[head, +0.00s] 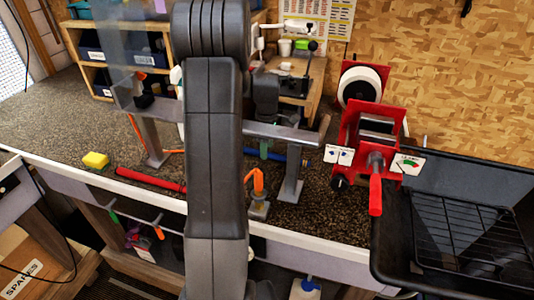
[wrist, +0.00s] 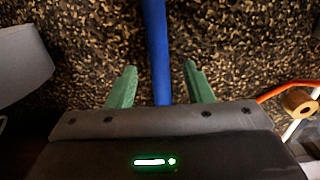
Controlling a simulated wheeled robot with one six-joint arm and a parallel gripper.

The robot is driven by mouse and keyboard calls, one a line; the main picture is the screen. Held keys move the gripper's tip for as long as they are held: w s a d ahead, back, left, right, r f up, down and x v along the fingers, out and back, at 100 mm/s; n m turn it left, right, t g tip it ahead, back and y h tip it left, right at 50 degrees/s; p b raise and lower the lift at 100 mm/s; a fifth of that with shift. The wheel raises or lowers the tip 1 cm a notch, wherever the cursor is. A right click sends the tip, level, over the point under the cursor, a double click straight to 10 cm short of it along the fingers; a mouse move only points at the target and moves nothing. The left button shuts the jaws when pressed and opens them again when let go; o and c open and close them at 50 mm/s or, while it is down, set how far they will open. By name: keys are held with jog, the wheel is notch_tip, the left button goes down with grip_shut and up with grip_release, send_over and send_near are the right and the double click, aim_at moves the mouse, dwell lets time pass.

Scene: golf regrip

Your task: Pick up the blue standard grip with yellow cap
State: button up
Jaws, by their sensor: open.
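The blue grip (wrist: 157,45) is a long blue bar in the wrist view, running from the top edge down between my fingers. In the head view a short part of the blue grip (head: 275,156) shows on the bench beside my arm. No yellow cap is visible on it. My gripper (wrist: 160,68) is open, with one green finger on each side of the blue grip and a gap on both sides. In the head view a green finger of my gripper (head: 264,148) shows by the grip. My arm hides much of this area.
A red grip (head: 150,180) and a yellow block (head: 96,160) lie on the speckled bench (head: 60,125) to the left. Metal stands (head: 292,185) and an orange hook (head: 258,182) are close by. A red machine (head: 372,140) and a black tray (head: 455,165) stand at right.

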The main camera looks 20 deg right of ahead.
notch_tip(320, 180, down, 2)
jog(key=shift+f, duration=0.1)
jog(key=c, duration=1)
jog(key=shift+o, duration=0.2)
jog(key=shift+r, duration=0.2)
